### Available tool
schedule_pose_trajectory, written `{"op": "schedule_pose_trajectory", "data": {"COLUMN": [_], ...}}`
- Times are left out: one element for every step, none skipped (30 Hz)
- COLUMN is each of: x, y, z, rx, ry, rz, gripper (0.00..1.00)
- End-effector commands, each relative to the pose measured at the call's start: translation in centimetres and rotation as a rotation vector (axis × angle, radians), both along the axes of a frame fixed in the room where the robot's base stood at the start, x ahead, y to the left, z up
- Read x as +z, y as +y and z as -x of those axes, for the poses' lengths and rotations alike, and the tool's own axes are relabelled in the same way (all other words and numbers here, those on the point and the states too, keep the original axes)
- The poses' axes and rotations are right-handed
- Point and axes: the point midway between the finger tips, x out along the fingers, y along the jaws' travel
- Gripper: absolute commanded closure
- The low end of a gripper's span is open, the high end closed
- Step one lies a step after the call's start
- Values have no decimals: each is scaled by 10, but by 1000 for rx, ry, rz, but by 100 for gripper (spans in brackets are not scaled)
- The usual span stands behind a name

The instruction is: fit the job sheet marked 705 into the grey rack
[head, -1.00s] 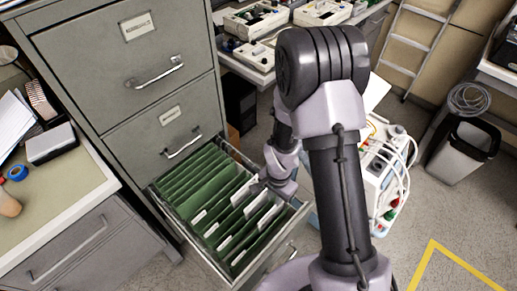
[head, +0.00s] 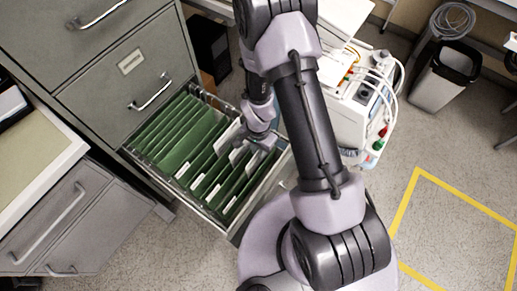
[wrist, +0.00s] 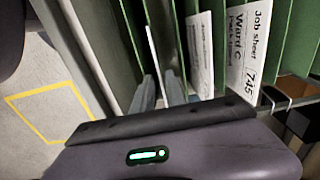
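The wrist view shows a job sheet marked 745 (wrist: 245,50), also reading "Ward C", standing in a green hanging folder. Another white sheet (wrist: 201,50) stands left of it, its print too small to read. A third white sheet (wrist: 152,50) shows nearly edge-on between folders; its marking is hidden. My gripper (wrist: 160,92) is low among the folders, its fingers apart on either side of this edge-on sheet. In the head view my gripper (head: 262,141) is inside the open drawer (head: 240,222). No sheet marked 705 is readable. I cannot make out a grey rack.
The grey filing cabinet (head: 108,88) stands left, with green folders (head: 178,135) filling its pulled-out drawer. A white device with cables (head: 358,115) stands right of the drawer. A bin (head: 445,75) is at the back right. The yellow-marked floor (head: 450,235) is clear.

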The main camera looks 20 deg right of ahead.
Motion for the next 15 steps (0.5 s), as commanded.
{"op": "schedule_pose_trajectory", "data": {"x": [0,0,0,0,0,0,0,0,0,0,0,1,3,6,11], "y": [0,0,0,0,0,0,0,0,0,0,0,0,0,0,0], "z": [0,0,0,0,0,0,0,0,0,0,0,0,0,0,0], "rx": [0,0,0,0,0,0,0,0,0,0,0,0,0,0,0], "ry": [0,0,0,0,0,0,0,0,0,0,0,0,0,0,0], "rz": [0,0,0,0,0,0,0,0,0,0,0,0,0,0,0], "gripper": [91,96,100,100,100,100,100,100,100,100,100,100,100,100,100]}}
